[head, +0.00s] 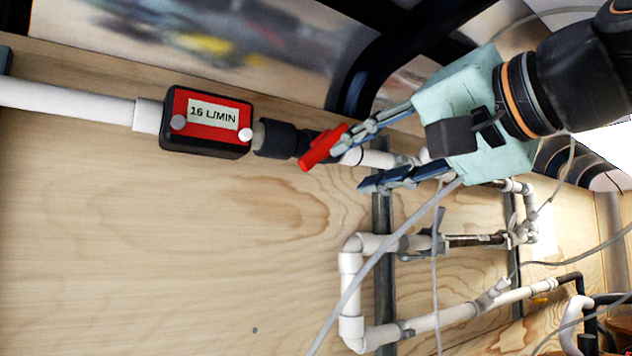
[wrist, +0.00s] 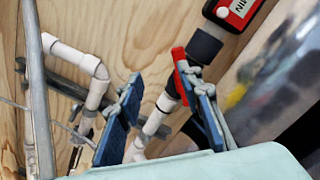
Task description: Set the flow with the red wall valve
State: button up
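The red wall valve (head: 322,148) is a red handle on a black fitting in the white pipe along the plywood wall. Its handle lies slanted across the pipe in the head view. A red and black flow meter (head: 212,120) left of it reads 16 L/MIN. My gripper (head: 352,165) is open, its two blue fingers spread. The upper finger's tip is at the red handle, touching or very close; the lower finger is apart from it. In the wrist view, the red handle (wrist: 181,75) is beside the right finger of my gripper (wrist: 165,88), which hides part of it.
White pipe loops (head: 352,290) run on the wall below the valve, held on grey vertical rails (head: 384,300). A thin grey cable hangs across them. A dark-framed glossy panel (head: 230,35) lies above the wall. The plywood at lower left is bare.

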aim_at(317, 154)
jog(key=shift+t+y, duration=0.3)
jog(key=w+a+r, duration=0.1)
jog(key=w+a, duration=0.1)
jog(key=w+a+r+p, duration=0.1)
jog(key=w+a, duration=0.1)
jog(key=w, duration=0.1)
jog(key=w+a+r+p, duration=0.1)
jog(key=w+a, duration=0.1)
jog(key=w, duration=0.1)
jog(key=shift+c, duration=0.3)
grip_shut()
